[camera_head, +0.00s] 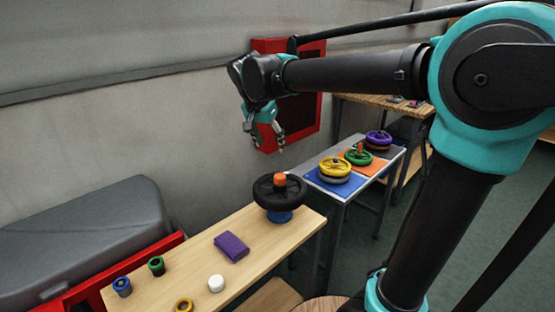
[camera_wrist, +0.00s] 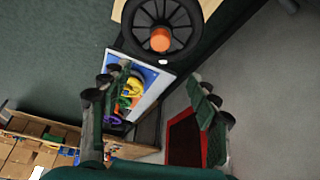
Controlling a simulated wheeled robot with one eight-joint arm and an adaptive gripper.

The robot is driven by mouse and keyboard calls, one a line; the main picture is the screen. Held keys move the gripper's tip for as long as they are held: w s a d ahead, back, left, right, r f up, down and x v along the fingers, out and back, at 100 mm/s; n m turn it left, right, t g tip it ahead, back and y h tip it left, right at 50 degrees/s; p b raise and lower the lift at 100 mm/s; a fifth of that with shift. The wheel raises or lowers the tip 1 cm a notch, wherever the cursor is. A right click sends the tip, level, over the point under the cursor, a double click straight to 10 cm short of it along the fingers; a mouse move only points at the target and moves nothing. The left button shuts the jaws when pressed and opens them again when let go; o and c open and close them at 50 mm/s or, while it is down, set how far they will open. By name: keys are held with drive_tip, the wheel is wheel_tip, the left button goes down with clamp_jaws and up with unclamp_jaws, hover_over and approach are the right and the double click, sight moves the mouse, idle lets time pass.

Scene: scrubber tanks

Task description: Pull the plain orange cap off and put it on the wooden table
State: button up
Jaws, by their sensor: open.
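The plain orange cap (camera_head: 280,179) sits at the centre of a black wheel (camera_head: 280,195), which stands on a blue base (camera_head: 279,216) at the far end of the wooden table (camera_head: 193,264). The wrist view also shows the orange cap (camera_wrist: 161,39) on the black wheel (camera_wrist: 181,18), near the top of the picture. My gripper (camera_head: 265,143) is open and empty. It hangs in the air above and beyond the wheel, apart from the cap. Its two fingers also show in the wrist view (camera_wrist: 154,100), spread wide with nothing between them.
A purple block (camera_head: 231,247), a white round piece (camera_head: 216,283) and several ring-shaped pieces lie on the wooden table. A second table (camera_head: 341,190) with coloured wheels stands behind. A red wall box (camera_head: 305,110) is close behind my gripper. Bare table surface shows around the purple block.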

sight(280, 176)
drive_tip(key=x, duration=1.5)
drive_tip(key=shift+d+f, duration=0.15)
drive_tip(key=shift+f, duration=0.25)
drive_tip(key=c, duration=1.4)
drive_tip(key=shift+r, duration=1.1)
drive_tip(key=shift+r, duration=2.9)
